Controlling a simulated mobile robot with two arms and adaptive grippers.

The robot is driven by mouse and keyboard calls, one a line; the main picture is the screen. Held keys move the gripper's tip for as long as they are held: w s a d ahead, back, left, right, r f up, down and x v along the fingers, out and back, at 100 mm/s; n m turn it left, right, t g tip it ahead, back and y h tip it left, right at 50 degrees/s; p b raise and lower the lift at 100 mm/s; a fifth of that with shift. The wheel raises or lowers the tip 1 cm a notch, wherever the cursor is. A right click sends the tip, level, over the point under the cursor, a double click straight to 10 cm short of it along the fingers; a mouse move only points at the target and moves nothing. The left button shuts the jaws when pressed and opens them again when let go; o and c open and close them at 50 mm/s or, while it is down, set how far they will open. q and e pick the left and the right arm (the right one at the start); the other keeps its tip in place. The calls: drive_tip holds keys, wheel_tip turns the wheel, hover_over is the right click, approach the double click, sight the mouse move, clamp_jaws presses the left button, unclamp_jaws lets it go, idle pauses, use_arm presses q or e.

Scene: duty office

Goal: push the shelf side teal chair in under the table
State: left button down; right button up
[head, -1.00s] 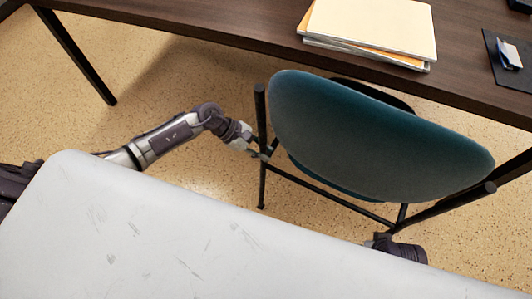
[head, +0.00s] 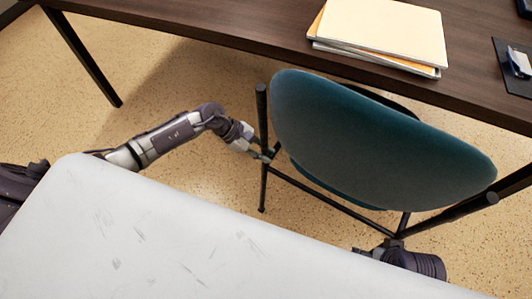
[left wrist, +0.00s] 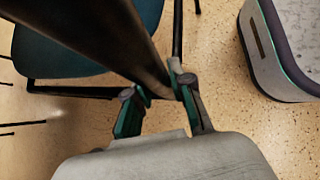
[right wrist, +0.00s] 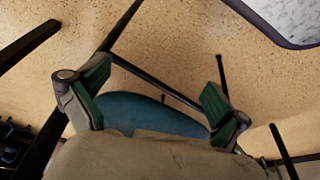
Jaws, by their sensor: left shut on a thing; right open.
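The teal chair (head: 370,140) stands at the table's near edge, its rounded backrest towards me and outside the edge. Its black frame shows below. The dark wood table (head: 220,22) lies beyond it; the backrest hides much of the seat. My left gripper (head: 262,154) is shut on the chair's black frame at its left side; the left wrist view shows its fingers (left wrist: 162,98) around a dark post. My right arm is at the chair's right side, its fingers not clear in the head view. In the right wrist view the right gripper (right wrist: 155,98) is open, with the teal seat (right wrist: 150,115) beyond its fingers.
Folders (head: 380,35) lie on the table above the chair. A black pad (head: 515,65) lies to the right of them. A black table leg (head: 85,60) stands at the left, with open speckled floor (head: 180,90) between it and the chair.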

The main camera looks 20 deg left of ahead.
use_arm(q)
drive_tip(key=shift+w+a+r, duration=0.1)
drive_tip(key=shift+w+a, duration=0.3)
drive_tip(key=shift+w, duration=0.3)
use_arm(e)
drive_tip(key=shift+a+r, duration=0.1)
drive_tip(key=shift+r, duration=0.5)
use_arm(q)
drive_tip(key=shift+d, duration=0.1)
drive_tip(key=c, duration=0.9)
unclamp_jaws()
drive_tip(key=shift+d, duration=0.15)
drive_tip(key=shift+c, duration=0.2)
use_arm(e)
drive_tip(key=shift+w, duration=0.1)
use_arm(q)
drive_tip(key=shift+s, duration=0.1)
drive_tip(key=v, duration=1.2)
